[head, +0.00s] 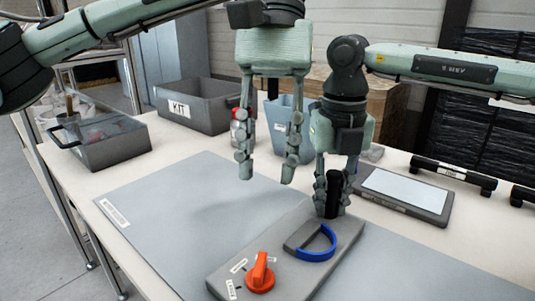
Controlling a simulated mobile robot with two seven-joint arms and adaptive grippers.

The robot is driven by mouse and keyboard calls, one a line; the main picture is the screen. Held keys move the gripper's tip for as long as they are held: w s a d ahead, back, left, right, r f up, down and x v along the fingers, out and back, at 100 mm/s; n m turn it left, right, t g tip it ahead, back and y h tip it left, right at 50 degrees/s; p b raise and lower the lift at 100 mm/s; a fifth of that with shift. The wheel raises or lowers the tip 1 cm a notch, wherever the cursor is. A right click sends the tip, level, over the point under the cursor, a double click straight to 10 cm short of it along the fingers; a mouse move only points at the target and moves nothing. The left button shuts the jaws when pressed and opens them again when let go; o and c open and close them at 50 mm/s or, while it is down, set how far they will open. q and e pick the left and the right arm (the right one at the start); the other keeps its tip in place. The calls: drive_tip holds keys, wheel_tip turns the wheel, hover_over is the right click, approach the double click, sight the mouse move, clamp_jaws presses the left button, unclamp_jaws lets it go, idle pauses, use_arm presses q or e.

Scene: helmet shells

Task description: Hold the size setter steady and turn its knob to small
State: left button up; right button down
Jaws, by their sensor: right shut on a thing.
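The size setter (221,278) is a grey slab lying on the grey mat at the front of the table. Its orange knob (261,275) is at the near left end, with small white labels beside it; their text is too small to read. A blue curved band (318,246) sits on its middle. A black upright post (333,197) stands at its far end. My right gripper (332,205) is shut on this post. My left gripper (266,175) is open and empty, pointing down above the mat, behind and apart from the knob.
A grey KIT bin (203,112) and a clear-topped box (108,145) stand at the back left. A blue-grey container (281,125) and a bottle are behind my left gripper. A flat tablet-like panel (405,191) and black handles (453,174) lie right. The mat's left side (165,212) is clear.

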drive_tip(key=c, duration=1.3)
unclamp_jaws()
drive_tip(key=shift+r, duration=0.1)
wheel_tip(320, 180, up, 12)
drive_tip(key=shift+f, duration=0.2)
wheel_tip(320, 180, up, 7)
drive_tip(key=p, duration=0.5)
drive_tip(key=shift+r, duration=0.15)
